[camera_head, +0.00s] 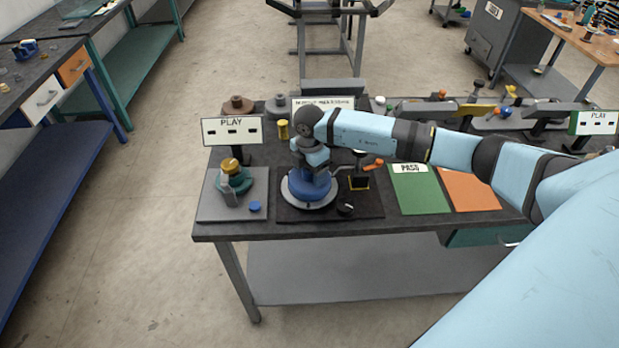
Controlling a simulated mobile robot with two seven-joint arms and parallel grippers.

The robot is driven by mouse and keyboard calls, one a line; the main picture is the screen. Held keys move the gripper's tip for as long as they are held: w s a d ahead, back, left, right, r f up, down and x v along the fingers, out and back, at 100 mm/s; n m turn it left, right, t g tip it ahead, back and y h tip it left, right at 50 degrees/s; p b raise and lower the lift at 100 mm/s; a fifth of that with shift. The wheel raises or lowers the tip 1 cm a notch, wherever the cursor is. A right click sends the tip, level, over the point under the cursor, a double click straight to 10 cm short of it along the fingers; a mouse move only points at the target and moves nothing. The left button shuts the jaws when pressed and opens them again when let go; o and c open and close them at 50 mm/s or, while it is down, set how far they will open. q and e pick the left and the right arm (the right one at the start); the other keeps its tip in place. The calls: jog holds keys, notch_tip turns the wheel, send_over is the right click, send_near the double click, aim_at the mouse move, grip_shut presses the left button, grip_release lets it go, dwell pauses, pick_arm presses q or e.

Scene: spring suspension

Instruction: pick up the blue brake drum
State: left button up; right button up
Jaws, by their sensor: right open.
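The blue brake drum (297,191) sits on a light grey round plate (308,205) on the dark base mat of the workbench. My right arm reaches in from the right, and its gripper (311,178) points down directly over the drum. The gripper is open, with its fingers low at the top of the drum. The wrist and gripper hide part of the drum, and I cannot tell whether the fingers touch it. My left gripper is not in view.
A grey board (215,205) with a teal and brass part (234,177) and blue cap (255,207) lies left. A black-and-orange fixture (360,180) stands close right of the drum. Green (418,198) and orange (470,190) mats lie further right. A PLAY sign (232,131) stands behind.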

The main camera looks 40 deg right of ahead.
jog(key=c, duration=1.2)
grip_shut()
